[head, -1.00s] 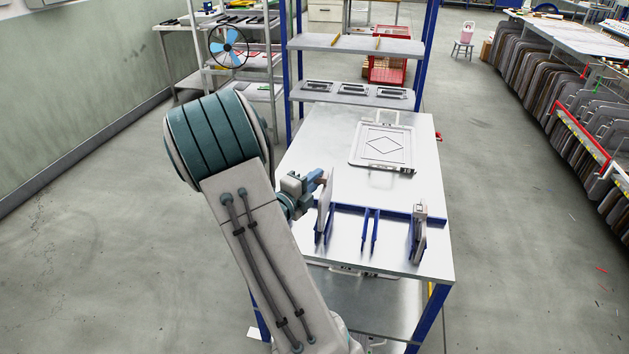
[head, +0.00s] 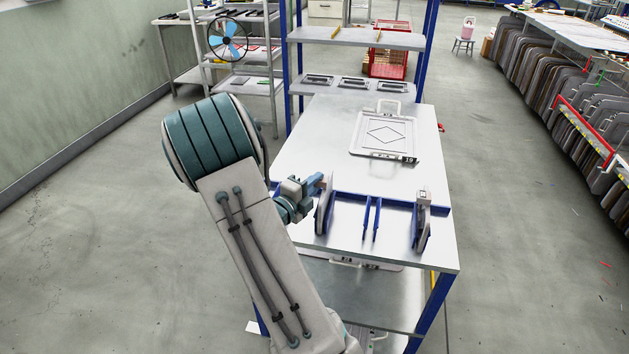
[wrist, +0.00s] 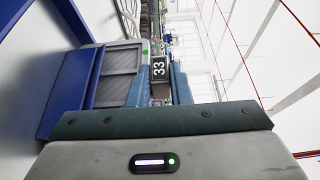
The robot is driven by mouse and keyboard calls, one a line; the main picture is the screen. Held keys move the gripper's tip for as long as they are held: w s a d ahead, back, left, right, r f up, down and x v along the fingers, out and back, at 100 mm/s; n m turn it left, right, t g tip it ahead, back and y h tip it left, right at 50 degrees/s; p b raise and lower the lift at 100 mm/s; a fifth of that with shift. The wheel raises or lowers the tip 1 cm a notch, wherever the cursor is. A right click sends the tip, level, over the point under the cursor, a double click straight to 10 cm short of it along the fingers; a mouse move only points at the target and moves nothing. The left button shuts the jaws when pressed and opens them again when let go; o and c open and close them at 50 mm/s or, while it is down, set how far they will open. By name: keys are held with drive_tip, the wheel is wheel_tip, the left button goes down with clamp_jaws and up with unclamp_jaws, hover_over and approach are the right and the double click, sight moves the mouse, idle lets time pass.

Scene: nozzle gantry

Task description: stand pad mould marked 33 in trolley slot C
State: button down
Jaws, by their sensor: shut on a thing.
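The pad mould marked 33 (head: 322,212) is a thin grey plate standing on edge at the left pair of blue posts on the trolley top. Its black tag with white 33 (wrist: 158,69) shows between the fingers in the wrist view. My gripper (head: 319,185) is shut on its upper edge. The trolley (head: 440,250) has a row of blue slot posts along its front part. The middle posts (head: 371,218) stand empty. No slot letters can be read, and whether the mould's lower edge is fully seated is hidden.
Another mould (head: 422,222) stands upright in the right slot. A mould marked 19 (head: 386,135) lies flat on the trolley top behind the posts. A shelf with several dark-slotted plates (head: 360,86) is beyond. The floor right of the trolley is clear.

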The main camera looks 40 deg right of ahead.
drive_tip(key=c, duration=1.3)
unclamp_jaws()
drive_tip(key=shift+o, duration=0.2)
drive_tip(key=shift+f, duration=0.1)
drive_tip(key=v, duration=1.4)
drive_tip(key=shift+w+d, duration=0.1)
drive_tip(key=s+a+r+m+g+y+p, duration=0.1)
drive_tip(key=s+r+m+g+y, duration=0.2)
drive_tip(key=s+m+g+y, duration=0.95)
drive_tip(key=s+a+r+m+t+y, duration=0.1)
drive_tip(key=a+r+m+t, duration=0.1)
drive_tip(key=m, duration=0.7)
drive_tip(key=s+a+r+m+t+y+p, duration=0.1)
drive_tip(key=a+m+t, duration=0.3)
drive_tip(key=m, duration=0.5)
drive_tip(key=s+a+r+m+t+y, duration=0.1)
drive_tip(key=a+r+m+t+y, duration=0.1)
drive_tip(key=a+m, duration=0.4)
drive_tip(key=r+m+t, duration=0.1)
drive_tip(key=m+t, duration=0.1)
drive_tip(key=m, duration=0.1)
drive_tip(key=shift+s+a+y, duration=0.3)
drive_tip(key=shift+s+y, duration=0.05)
drive_tip(key=shift+s, duration=0.05)
